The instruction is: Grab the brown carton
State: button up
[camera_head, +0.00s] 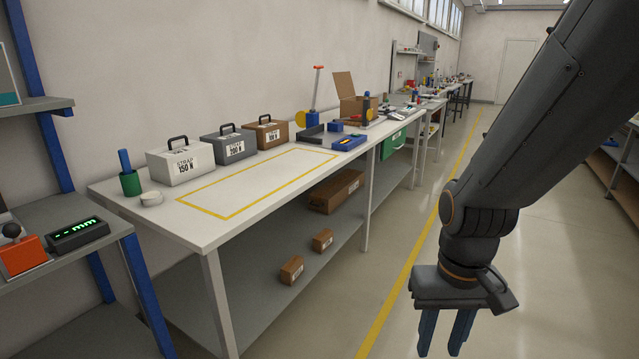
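Several brown boxes are in view, and I cannot tell which one the task means. A brown case with a black handle (268,134) stands on the white table beside a grey case and a white case. An open brown carton (352,101) with a raised flap stands further back. On the shelf below lie a long brown carton (336,192), a small brown carton (322,240) and another small brown carton (291,270). My gripper (442,343) hangs over the floor at the lower right, clear of all of them. Its blue fingers are apart with nothing visible between them.
The white table (130,205) has a bare yellow-outlined area in front. The white case (180,164), grey case (228,146), green cup (130,183) and blue tray (349,142) stand around it. A workbench (60,210) is at left. The aisle floor (400,245) is clear.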

aim_at(270, 133)
jog(key=z, duration=0.05)
jog(key=i, duration=1.95)
jog(key=u, duration=0.15)
